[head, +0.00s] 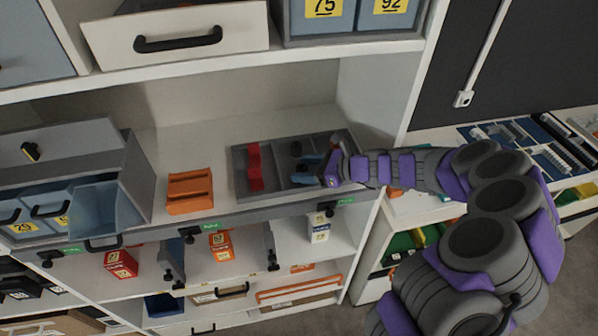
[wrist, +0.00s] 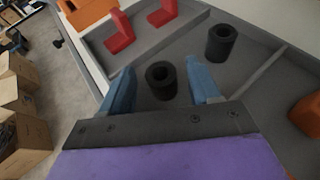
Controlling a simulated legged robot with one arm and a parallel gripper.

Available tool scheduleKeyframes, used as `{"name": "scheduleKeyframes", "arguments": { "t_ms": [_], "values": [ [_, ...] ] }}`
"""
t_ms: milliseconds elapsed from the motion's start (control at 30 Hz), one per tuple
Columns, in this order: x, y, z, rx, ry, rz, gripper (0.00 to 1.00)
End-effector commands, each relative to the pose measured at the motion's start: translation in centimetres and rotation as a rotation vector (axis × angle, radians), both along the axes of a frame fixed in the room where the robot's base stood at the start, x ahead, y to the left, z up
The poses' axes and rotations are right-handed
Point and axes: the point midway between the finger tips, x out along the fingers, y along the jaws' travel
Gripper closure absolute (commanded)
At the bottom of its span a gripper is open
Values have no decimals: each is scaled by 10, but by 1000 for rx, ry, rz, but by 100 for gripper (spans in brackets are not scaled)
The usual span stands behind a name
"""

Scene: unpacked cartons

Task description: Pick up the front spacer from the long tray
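The long tray (head: 240,172) is dark grey, divided into compartments, and lies on the open shelf. In the wrist view, two black hollow cylinders, the spacers, stand upright in one compartment. The front spacer (wrist: 161,80) is nearer the shelf's front edge; the rear spacer (wrist: 221,43) stands farther to the right. My gripper (wrist: 162,88) is open, with its blue fingers on either side of the front spacer and a visible gap at each side. The rear spacer shows in the head view (head: 297,148). There, my gripper (head: 308,170) partly hides the front spacer.
Red brackets (head: 254,166) stand in the tray's left compartment, and an orange part (wrist: 306,115) is in another compartment. An orange holder (head: 190,190) and a grey-blue bin (head: 108,208) stand left of the tray. A shelf with bins (head: 180,38) is above.

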Motion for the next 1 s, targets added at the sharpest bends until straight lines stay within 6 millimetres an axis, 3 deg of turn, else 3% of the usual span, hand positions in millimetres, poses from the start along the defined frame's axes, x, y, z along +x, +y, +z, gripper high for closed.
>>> {"name": "scheduleKeyframes", "arguments": {
  "t_ms": [67,567,1000],
  "values": [
    [0,-1,0,0,0,-1,46],
    [0,0,0,-1,0,0,94],
    [0,-1,9,-1,-2,0,95]
  ]
}}
